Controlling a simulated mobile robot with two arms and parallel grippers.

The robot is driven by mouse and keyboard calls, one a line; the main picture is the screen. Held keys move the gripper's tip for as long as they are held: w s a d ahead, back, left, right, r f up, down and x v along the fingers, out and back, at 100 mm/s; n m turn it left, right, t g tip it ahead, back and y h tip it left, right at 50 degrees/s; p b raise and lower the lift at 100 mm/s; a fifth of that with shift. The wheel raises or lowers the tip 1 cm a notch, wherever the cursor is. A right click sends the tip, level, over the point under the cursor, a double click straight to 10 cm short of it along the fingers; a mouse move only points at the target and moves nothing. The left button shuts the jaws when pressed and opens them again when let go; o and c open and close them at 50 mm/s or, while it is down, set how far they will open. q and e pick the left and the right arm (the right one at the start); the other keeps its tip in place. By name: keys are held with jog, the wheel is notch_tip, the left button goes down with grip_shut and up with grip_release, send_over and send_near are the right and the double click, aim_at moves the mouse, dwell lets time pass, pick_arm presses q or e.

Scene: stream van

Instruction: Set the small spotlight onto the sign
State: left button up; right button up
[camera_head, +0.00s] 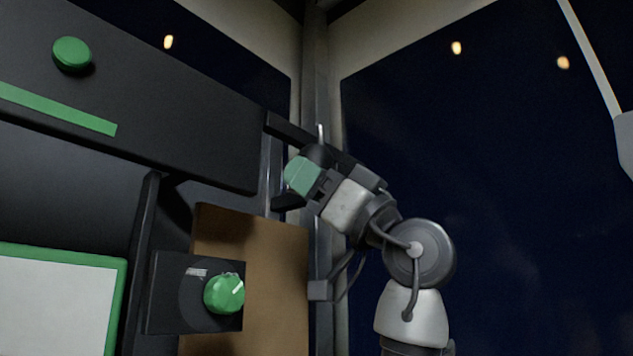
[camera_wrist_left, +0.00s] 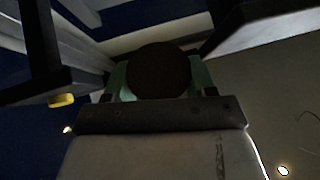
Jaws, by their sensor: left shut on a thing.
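My left gripper (camera_head: 303,174), with green finger pads, is raised in the middle of the head view, just right of a long black panel. It is shut on a dark rounded thing, seemingly the small spotlight (camera_head: 317,153), mostly hidden behind the fingers. In the left wrist view the spotlight (camera_wrist_left: 158,72) shows as a dark round disc between the green fingers. The black panel (camera_head: 180,125), perhaps the sign, has a green stripe and a green round knob. The held thing appears apart from the panel; contact with the black bar beside it cannot be told.
Below the panel are a black box (camera_head: 166,294) with a green dial (camera_head: 224,294), a brown board (camera_head: 285,270) and a green-framed white screen (camera_head: 55,305). A vertical corner post stands behind the gripper. Dark windows fill the right, with open space before them.

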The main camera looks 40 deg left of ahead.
pick_arm(q)
jog(key=shift+r, duration=0.1)
jog(key=o, duration=0.9)
jog(key=shift+a, duration=0.3)
jog(key=b+v, duration=0.4)
jog(key=v, duration=0.7)
jog(key=shift+b, duration=0.35)
